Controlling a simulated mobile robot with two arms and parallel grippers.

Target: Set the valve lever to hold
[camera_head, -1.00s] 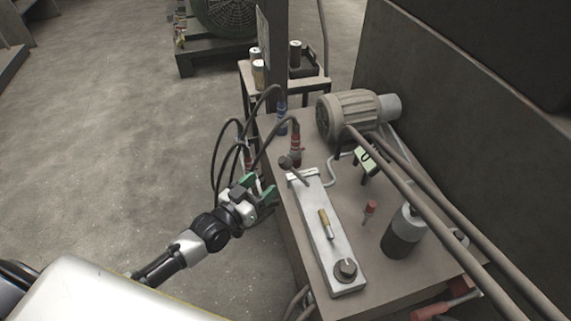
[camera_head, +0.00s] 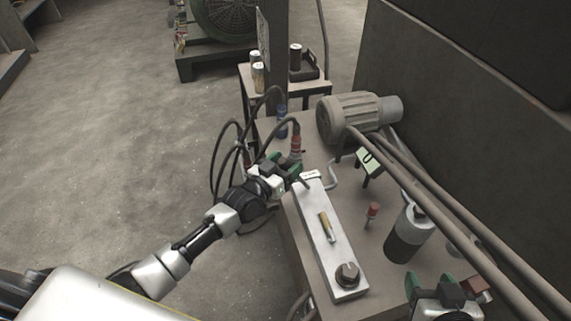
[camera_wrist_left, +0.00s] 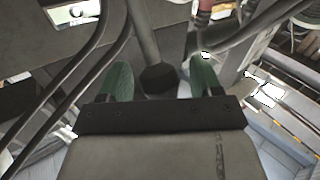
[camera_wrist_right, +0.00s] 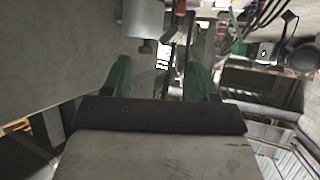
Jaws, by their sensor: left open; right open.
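A long pale panel (camera_head: 336,250) lies on the bench, with a lever rod (camera_head: 305,183) at its far end beside a small white label (camera_head: 310,175) too small to read. My left gripper (camera_head: 286,166) is at the lever's knob end and hides the knob in the head view. In the left wrist view the lever's dark round knob (camera_wrist_left: 159,78) sits between the two green fingertips, with its rod running upward. The left fingers are open, with gaps visible on both sides. My right gripper (camera_head: 442,287) is open and empty over the bench's near right corner.
The panel also carries a brass toggle (camera_head: 326,227) and a black dial (camera_head: 347,274). A motor (camera_head: 357,115), a red-capped post (camera_head: 373,211) and a dark cylinder (camera_head: 407,236) stand to the right. Cables (camera_head: 219,155) loop left of the bench. Pipes (camera_head: 465,235) cross the right side.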

